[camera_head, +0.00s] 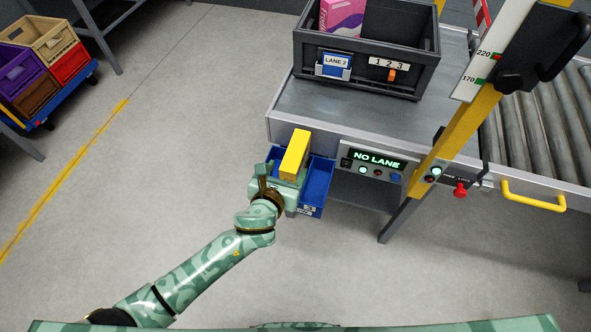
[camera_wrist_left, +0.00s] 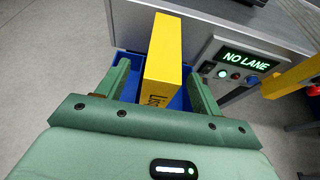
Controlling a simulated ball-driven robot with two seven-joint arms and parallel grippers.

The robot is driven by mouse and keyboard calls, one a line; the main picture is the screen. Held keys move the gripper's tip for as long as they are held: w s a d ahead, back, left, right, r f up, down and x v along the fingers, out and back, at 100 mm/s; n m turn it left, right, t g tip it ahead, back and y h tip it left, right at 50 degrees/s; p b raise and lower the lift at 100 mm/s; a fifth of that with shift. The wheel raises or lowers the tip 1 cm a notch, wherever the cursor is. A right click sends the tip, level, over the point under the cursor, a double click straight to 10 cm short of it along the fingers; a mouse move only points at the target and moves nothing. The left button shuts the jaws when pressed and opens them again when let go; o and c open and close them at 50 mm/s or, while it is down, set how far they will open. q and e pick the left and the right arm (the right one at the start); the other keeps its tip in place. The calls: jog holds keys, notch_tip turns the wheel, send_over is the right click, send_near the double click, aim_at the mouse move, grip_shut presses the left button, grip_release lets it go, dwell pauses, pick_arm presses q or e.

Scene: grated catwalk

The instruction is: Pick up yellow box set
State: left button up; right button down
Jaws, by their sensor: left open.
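The yellow box (camera_head: 295,153) stands upright in a blue bin (camera_head: 319,181) at the near side of the grey conveyor table. Dark lettering shows on the box in the left wrist view (camera_wrist_left: 163,72). My left gripper (camera_head: 282,172) reaches in over the bin. In the left wrist view its two green fingers (camera_wrist_left: 160,85) are spread, one on each side of the box. A gap shows at the right finger; I cannot tell whether the left finger touches the box. The box's lower part is hidden behind the gripper body. My right gripper is not in view.
A dark crate (camera_head: 365,55) with a pink box (camera_head: 342,17) stands on the table (camera_head: 300,104). A "NO LANE" panel (camera_head: 376,160) and a yellow post (camera_head: 452,135) are right of the bin. A cart with coloured crates (camera_head: 45,65) stands at far left. The floor between is clear.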

aim_at(293, 161)
pick_arm(q)
jog(key=b+x, duration=0.2)
jog(key=x, duration=0.3)
jog(key=shift+d+b, duration=0.2)
jog(key=shift+b, duration=0.2)
jog(key=shift+r, duration=0.2)
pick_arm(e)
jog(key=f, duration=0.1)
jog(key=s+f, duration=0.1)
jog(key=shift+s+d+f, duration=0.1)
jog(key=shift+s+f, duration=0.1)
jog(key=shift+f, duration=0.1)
pick_arm(q)
grip_shut()
